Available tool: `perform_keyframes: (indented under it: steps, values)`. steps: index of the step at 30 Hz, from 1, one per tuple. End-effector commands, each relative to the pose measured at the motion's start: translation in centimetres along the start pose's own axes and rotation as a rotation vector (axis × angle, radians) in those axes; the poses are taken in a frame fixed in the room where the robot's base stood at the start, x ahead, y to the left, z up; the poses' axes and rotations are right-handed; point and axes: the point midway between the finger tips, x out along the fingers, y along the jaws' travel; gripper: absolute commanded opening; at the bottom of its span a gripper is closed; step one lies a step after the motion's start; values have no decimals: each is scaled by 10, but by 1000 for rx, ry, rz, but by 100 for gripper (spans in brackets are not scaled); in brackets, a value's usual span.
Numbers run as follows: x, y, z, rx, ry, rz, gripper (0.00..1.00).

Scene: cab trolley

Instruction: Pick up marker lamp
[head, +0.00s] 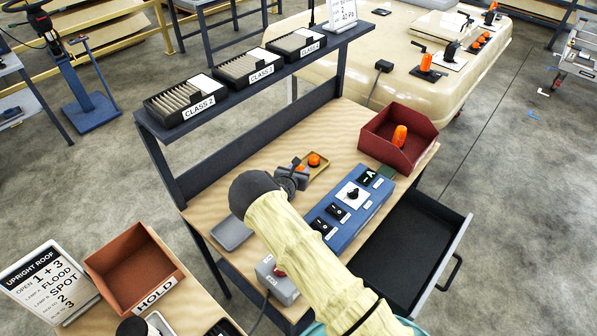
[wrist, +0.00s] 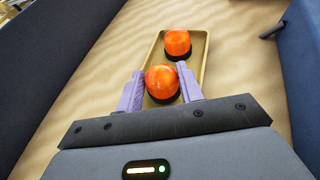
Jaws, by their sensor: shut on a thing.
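Two orange marker lamps with dark bases show at a tan tray (wrist: 205,52) in the wrist view. The near lamp (wrist: 162,80) is between the two purple fingers of my gripper (wrist: 160,84), which is shut on it. The far lamp (wrist: 177,43) sits in the tray beyond the fingers. In the head view the tray (head: 322,170) lies on the wooden bench, with the free lamp (head: 314,159) in it and the held lamp (head: 298,164) partly hidden by my gripper (head: 296,170). I cannot tell whether the held lamp touches the tray.
A blue switch box (head: 375,200) stands right of the tray. A red bin (head: 378,140) holds another orange lamp (head: 400,136). A shelf (head: 230,82) with class-labelled boxes runs above the bench's back. A grey tray (head: 232,236) lies left; an open drawer (head: 415,240) juts right.

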Motion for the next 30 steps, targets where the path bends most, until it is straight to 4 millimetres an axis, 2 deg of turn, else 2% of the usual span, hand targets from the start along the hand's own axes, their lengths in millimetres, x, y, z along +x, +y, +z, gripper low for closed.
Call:
perform_keyframes:
  steps: [16, 21, 30]
  values:
    - [-31, 0, 75, 3, -2, 1, 15]
    - [-35, 0, 85, 1, 0, 1, 15]
    - [-36, 0, 86, 0, 0, 1, 15]
